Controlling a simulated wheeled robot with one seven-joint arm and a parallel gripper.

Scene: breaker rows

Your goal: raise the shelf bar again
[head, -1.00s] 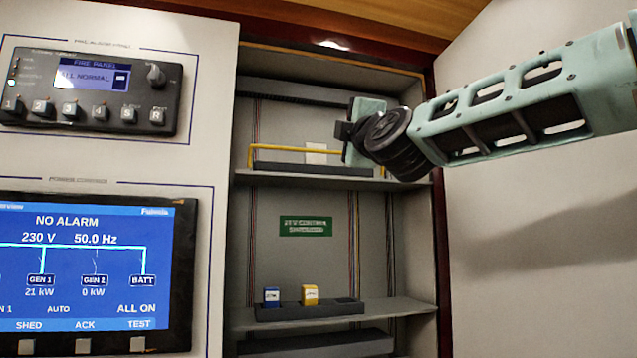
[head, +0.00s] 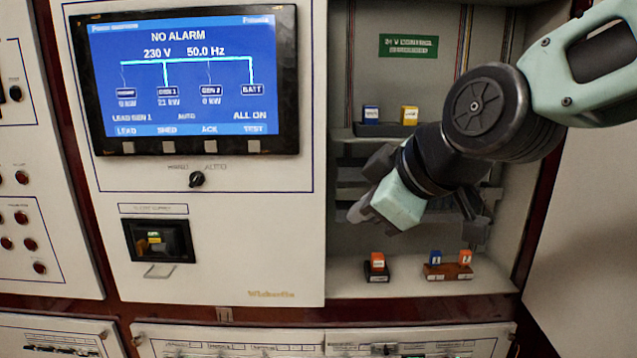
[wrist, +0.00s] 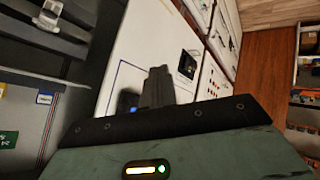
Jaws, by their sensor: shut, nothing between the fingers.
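The shelf bar is not in view now. A yellow bar over a dark tray on the upper shelf shows only in the earlier head view. I see no contact with anything.
The display panel (head: 190,80) is at left.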

